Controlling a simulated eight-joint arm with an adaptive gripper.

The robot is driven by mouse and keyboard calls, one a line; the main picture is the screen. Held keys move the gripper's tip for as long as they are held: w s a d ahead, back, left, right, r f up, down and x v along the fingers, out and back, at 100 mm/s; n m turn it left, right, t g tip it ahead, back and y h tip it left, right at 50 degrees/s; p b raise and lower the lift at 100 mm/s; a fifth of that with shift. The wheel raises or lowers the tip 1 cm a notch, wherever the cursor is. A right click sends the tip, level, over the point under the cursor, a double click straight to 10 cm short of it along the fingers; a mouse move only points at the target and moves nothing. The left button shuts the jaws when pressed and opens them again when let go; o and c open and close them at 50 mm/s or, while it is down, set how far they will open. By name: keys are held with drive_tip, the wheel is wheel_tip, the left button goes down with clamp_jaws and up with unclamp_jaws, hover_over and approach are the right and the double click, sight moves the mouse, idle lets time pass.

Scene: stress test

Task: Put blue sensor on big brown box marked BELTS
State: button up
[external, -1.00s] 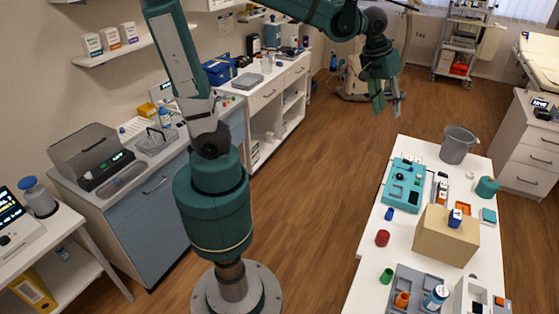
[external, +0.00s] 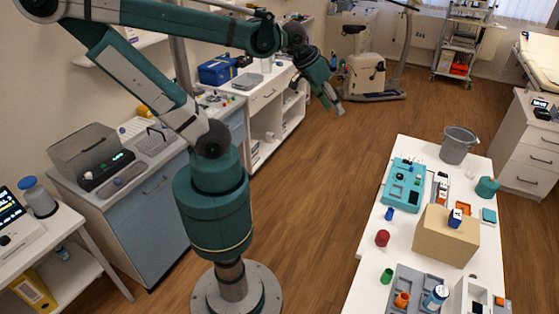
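A large plain brown box (external: 440,238) stands on the white table at the right; no BELTS marking can be read from this side. A small blue item (external: 456,217) with a pale patch sits on top of the box, toward its right side; it looks like the blue sensor, but it is too small to be sure. My gripper (external: 334,104) is in the air over the floor, well left of the table and away from the box. It points down and to the right. No object shows in it, and its finger opening is unclear.
On the white table (external: 365,285) are a teal tray (external: 404,186), a grey bucket (external: 459,144), a small blue piece (external: 389,214), a red piece (external: 382,238), a green cup (external: 387,275) and a grey organiser (external: 405,277). Open floor lies between my base and the table.

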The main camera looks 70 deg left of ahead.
drive_tip(key=shift+m+t, duration=0.3)
drive_tip(key=shift+m, duration=0.1)
drive_tip(key=shift+s+a+f, duration=0.3)
drive_tip(key=shift+s, duration=0.25)
drive_tip(key=shift+s+a+f, duration=0.35)
drive_tip(key=shift+s, duration=0.25)
drive_tip(key=shift+s+a+f, duration=0.3)
drive_tip(key=shift+s, duration=0.25)
